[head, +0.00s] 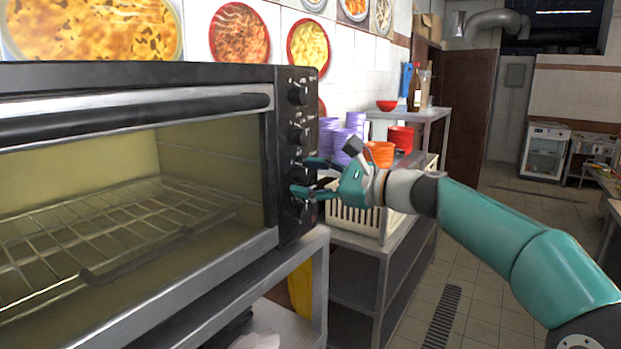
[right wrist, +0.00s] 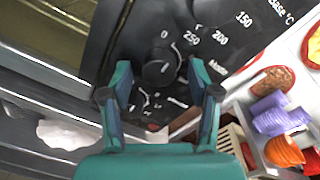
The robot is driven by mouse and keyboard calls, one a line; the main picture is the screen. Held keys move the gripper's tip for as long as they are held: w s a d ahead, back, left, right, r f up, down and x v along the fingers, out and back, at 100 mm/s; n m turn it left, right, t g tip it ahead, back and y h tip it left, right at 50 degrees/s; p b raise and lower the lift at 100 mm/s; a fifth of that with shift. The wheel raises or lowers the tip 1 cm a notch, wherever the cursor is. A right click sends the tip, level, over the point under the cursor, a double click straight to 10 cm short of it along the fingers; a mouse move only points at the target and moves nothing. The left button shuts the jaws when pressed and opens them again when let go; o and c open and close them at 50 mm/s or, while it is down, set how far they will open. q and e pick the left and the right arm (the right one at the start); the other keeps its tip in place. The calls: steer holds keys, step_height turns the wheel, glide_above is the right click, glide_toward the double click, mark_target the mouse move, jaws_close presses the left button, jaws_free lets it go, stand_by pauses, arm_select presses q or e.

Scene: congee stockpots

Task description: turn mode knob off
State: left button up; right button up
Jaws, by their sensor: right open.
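The oven's black control panel has a column of black knobs. The knob by the "Mode" label is round and black, and it shows in the right wrist view (right wrist: 160,66), between the fingertips. My right gripper (head: 302,177) is teal and open at the third knob from the top, one finger above it and one below; that knob is partly hidden in the head view. The right gripper also shows in the right wrist view (right wrist: 158,75), with gaps between the knob and both fingers. I cannot tell how deep the fingertips reach around it. My left gripper is out of view.
The oven (head: 160,75) has a glass front with a wire rack (head: 120,225) inside. Other knobs sit above (head: 300,134) and below (head: 297,212) the fingers. A white crate (head: 355,219), purple stacks (head: 329,135) and orange bowls (head: 379,153) stand close behind the gripper. Floor is clear right.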

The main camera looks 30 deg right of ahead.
steer(key=v, duration=1.1)
steer(key=shift+s, duration=0.35)
